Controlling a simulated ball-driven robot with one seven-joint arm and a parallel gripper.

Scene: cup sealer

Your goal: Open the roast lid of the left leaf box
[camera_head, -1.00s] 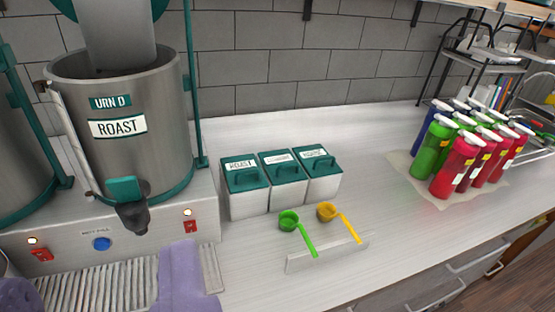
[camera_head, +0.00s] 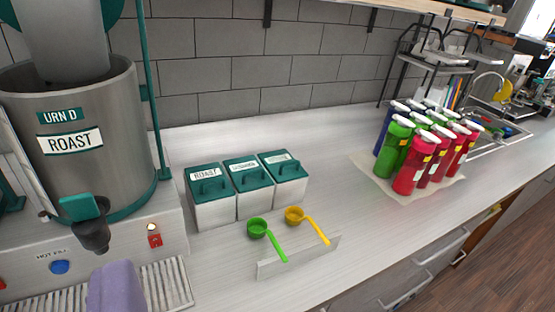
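The left leaf box (camera_head: 215,211) is the leftmost of three white boxes standing side by side on the counter. Its teal lid (camera_head: 208,183) lies flat and closed on top, with a raised teal handle and a white label reading ROAST. The middle box (camera_head: 251,202) and the right box (camera_head: 290,190) have similar teal lids, also closed; their labels are too small to read surely. My gripper is not in view, and nothing touches the boxes.
A steel urn (camera_head: 75,178) marked URN D ROAST stands left of the boxes, above a drip grille with a purple cloth-like thing (camera_head: 117,290). Green (camera_head: 257,228) and yellow (camera_head: 294,215) scoops rest in front at a low holder (camera_head: 300,258). Several bottles (camera_head: 410,172) stand right.

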